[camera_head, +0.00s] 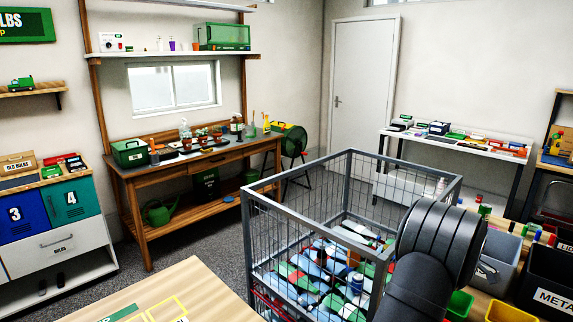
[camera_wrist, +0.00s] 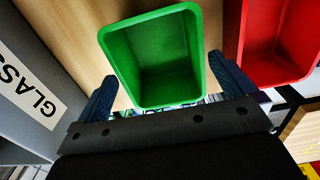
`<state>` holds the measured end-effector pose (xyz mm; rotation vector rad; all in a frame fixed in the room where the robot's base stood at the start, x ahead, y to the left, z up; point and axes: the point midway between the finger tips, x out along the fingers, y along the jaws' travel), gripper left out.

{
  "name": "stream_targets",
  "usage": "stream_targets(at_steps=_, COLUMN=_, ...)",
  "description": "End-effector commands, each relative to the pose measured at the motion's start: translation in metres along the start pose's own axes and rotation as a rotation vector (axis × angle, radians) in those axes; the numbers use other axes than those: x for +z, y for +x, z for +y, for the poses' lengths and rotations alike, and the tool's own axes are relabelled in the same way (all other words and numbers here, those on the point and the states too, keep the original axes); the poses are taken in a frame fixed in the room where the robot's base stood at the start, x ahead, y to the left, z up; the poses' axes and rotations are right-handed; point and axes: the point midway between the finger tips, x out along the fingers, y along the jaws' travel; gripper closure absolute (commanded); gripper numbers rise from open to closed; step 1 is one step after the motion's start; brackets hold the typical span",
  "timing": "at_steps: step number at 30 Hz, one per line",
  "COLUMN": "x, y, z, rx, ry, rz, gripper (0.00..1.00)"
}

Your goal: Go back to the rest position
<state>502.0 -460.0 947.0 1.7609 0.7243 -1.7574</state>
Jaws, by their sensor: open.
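My gripper (camera_wrist: 162,70) shows in the wrist view with its two dark blue fingers spread wide apart and nothing between them. A green open bin (camera_wrist: 118,60) lies beyond the fingers, in the gap between them; it looks empty inside. A red bin (camera_wrist: 240,30) is to the right of the right finger. In the head view only a black part of my arm shows at the lower right; the gripper itself is out of that view.
A wire cage (camera_head: 262,200) full of bottles and cans stands left of my arm. A black bin marked METAL (camera_head: 545,290), a grey bin (camera_head: 497,270) and a yellow bin (camera_head: 460,305) are close to its right. Another bin marked GLASS (camera_wrist: 40,95) is at the left in the wrist view.

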Motion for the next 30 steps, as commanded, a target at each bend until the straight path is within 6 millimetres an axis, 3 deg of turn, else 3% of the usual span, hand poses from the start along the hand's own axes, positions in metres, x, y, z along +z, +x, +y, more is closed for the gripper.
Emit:
stream_targets(at_steps=3, x=0.006, y=-0.023, z=-0.003, rx=0.0, ry=0.002, rz=0.0, gripper=0.0)
stream_targets(at_steps=23, x=0.106, y=-0.09, z=-0.058, rx=-0.001, ry=0.003, rz=0.0, gripper=0.0)
stream_targets(at_steps=30, x=0.103, y=-0.14, z=-0.055, rx=0.0, ry=0.0, rz=-0.001, gripper=0.0)
